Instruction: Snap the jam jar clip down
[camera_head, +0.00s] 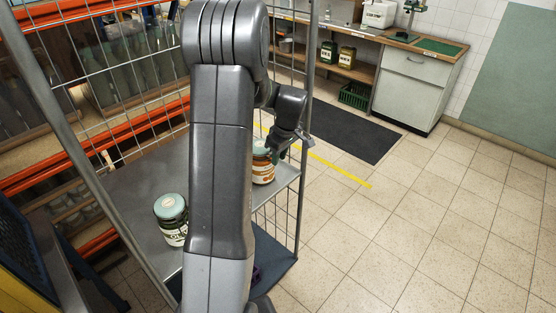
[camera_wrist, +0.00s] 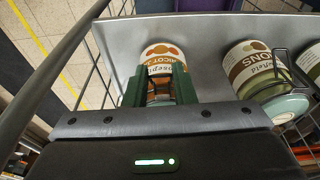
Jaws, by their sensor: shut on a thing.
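The jam jar (camera_head: 263,168), with an orange-and-white label and pale green lid, stands upright on the grey cart shelf (camera_head: 135,190), partly behind my arm. It also shows in the wrist view (camera_wrist: 161,52), with an apricot label between my green fingers. My gripper (camera_head: 275,143) is at the lid side of the jar. In the wrist view my gripper (camera_wrist: 158,88) is shut on the wire clip (camera_wrist: 160,90) in front of the jar.
Wire mesh and a cart post (camera_head: 306,110) stand close by. The tiled floor at right is clear.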

